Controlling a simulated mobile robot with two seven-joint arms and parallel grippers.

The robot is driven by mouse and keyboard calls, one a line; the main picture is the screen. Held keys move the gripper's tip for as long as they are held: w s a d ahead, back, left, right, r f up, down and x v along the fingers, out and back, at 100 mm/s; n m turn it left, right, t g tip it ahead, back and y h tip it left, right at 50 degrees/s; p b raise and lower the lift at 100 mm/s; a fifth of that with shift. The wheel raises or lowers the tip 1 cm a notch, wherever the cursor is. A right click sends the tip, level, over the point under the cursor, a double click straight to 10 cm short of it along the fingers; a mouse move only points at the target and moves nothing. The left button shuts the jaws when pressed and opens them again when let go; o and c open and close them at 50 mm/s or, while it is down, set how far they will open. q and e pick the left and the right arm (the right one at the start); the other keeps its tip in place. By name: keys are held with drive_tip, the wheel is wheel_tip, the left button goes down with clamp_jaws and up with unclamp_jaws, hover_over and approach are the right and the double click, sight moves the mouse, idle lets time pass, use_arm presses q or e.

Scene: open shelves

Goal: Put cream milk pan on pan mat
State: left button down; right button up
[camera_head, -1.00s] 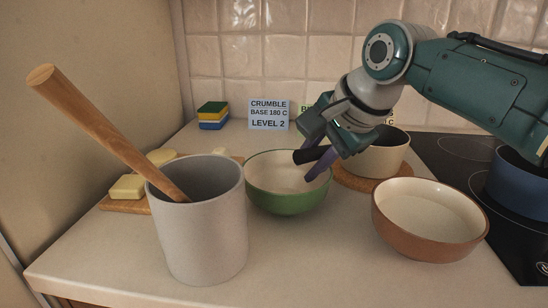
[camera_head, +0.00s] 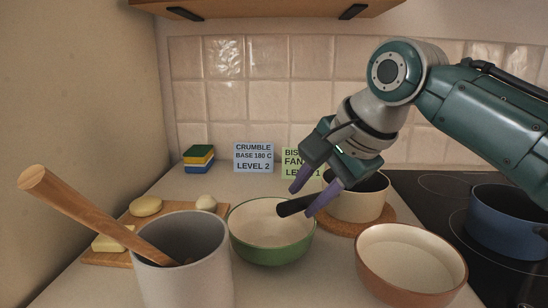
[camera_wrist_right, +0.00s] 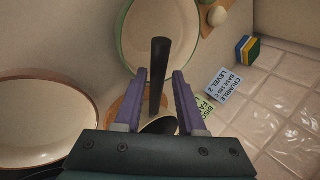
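The cream milk pan (camera_head: 357,205) has a cream body and a black handle (camera_head: 295,206) pointing left towards the green bowl. It stands upright on the round brown pan mat (camera_head: 388,222), right of the green bowl. My right gripper (camera_head: 301,202) is at the handle with its purple fingers on either side. In the right wrist view the handle (camera_wrist_right: 160,75) runs between the open fingers (camera_wrist_right: 160,85), with a gap on both sides. The gripper body hides most of the pan there. My left gripper is not in view.
A green bowl (camera_head: 271,245) and a brown bowl (camera_head: 412,280) stand close in front. A grey crock (camera_head: 190,270) holds a wooden tool (camera_head: 90,212). A blue pot (camera_head: 510,225) sits on the black hob at right. Label cards (camera_head: 253,157) and sponges (camera_head: 198,157) are behind.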

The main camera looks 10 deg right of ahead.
drive_tip(key=v, duration=0.6)
drive_tip(key=s+f+n, duration=0.2)
drive_tip(key=s+f, duration=0.1)
drive_tip(key=s, duration=0.1)
drive_tip(key=s+a+f+n+g, duration=0.1)
drive_tip(key=s+f+n, duration=0.1)
drive_tip(key=s+f, duration=0.1)
drive_tip(key=s+f+n+p, duration=0.1)
drive_tip(key=s+f+n, duration=0.2)
drive_tip(key=s+f, duration=0.1)
drive_tip(key=shift+s+a, duration=0.2)
drive_tip(key=shift+s, duration=0.45)
drive_tip(key=s+d+f+n+g+h, duration=0.1)
drive_tip(key=s+n, duration=0.3)
drive_tip(key=s, duration=0.4)
drive_tip(key=s+d+f+n+h, duration=0.1)
drive_tip(key=s+d+f+n, duration=0.1)
drive_tip(key=s, duration=0.6)
drive_tip(key=shift+s+d+n+g+h, duration=0.25)
drive_tip(key=shift+d+n+g, duration=0.2)
drive_tip(key=shift+n, duration=0.55)
drive_tip(key=shift+f, duration=0.15)
wheel_tip(320, 180, up, 47)
drive_tip(key=p, duration=4.7)
